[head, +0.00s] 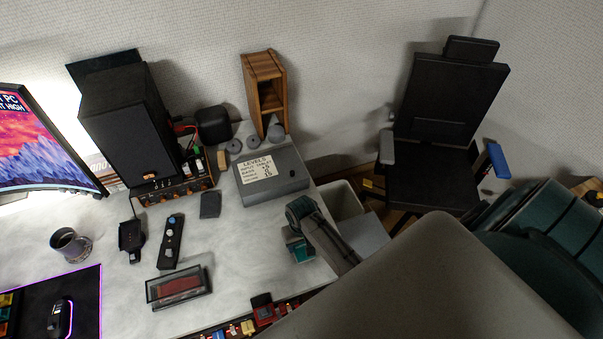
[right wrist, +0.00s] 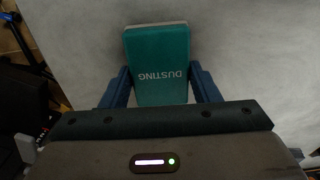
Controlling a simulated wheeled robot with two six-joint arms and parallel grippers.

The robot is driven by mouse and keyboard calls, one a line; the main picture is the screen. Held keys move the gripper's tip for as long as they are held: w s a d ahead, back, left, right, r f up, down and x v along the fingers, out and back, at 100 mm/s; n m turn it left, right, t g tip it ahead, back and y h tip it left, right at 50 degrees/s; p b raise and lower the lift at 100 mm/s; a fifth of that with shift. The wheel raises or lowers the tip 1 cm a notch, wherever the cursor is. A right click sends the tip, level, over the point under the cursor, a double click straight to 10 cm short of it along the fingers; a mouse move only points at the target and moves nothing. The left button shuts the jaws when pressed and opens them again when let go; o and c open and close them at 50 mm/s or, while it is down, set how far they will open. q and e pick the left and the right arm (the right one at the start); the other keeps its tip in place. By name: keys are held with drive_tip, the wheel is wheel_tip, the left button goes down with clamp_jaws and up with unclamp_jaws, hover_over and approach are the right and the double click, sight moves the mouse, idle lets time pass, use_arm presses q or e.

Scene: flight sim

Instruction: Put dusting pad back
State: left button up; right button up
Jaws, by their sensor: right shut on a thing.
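The dusting pad (right wrist: 158,62) is a teal block with a pale layer along its far edge and "DUSTING" printed on it, upside down in the right wrist view. My right gripper (right wrist: 160,88) is shut on it, with one blue finger on each side. In the head view the teal pad (head: 298,248) shows beside my right wrist, over the right part of the pale desk (head: 235,250). My fingers are mostly hidden there. I cannot tell whether the pad touches the desk. My left gripper is not in view.
A grey box (head: 290,178) labelled "LEVELS" and a wooden stand (head: 254,82) are behind my right gripper. A clear-topped case (head: 179,288), a black remote (head: 171,242) and a dark block (head: 210,204) lie left. A bin (head: 341,200) and chair (head: 432,188) are right.

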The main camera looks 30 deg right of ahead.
sight(302, 245)
drive_tip(key=o, duration=0.9)
wheel_tip(302, 245, up, 12)
drive_tip(key=shift+r, duration=0.1)
drive_tip(key=shift+s, duration=0.1)
idle(0.5)
